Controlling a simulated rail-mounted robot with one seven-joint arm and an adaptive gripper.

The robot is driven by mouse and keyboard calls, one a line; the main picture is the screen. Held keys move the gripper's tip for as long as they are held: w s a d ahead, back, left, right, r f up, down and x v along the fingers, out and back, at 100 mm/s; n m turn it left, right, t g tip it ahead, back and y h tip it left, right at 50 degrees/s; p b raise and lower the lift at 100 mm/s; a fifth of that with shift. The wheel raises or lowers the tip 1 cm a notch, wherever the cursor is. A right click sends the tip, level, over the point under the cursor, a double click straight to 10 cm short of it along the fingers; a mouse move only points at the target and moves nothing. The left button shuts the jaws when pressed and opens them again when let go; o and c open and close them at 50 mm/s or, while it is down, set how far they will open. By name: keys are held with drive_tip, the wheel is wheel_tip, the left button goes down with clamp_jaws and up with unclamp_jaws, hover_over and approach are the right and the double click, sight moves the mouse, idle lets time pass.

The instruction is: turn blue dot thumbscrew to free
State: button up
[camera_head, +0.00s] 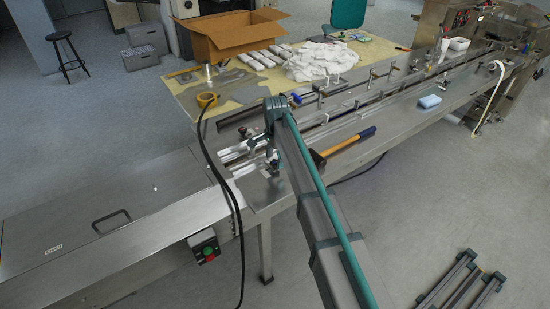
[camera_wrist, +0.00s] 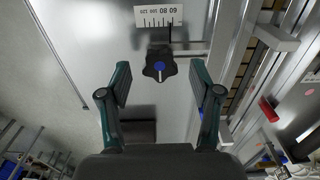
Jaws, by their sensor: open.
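The blue dot thumbscrew (camera_wrist: 160,65) is a black lobed knob with a blue centre. In the wrist view it sits just beyond my fingertips, below a white scale plate marked 60 to 120. A pale line shows on its face. My gripper (camera_wrist: 159,80) is open, with a finger on each side of the space in front of the knob; neither finger appears to touch it. In the head view my arm reaches over the machine, and its end hides the work spot, so I cannot pick out this knob there.
A cardboard box (camera_head: 228,34) stands on the table behind. Black cables hang nearby.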

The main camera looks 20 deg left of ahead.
drive_tip(key=shift+f, duration=0.35)
drive_tip(key=shift+c, duration=0.3)
drive_tip(key=c, duration=1.1)
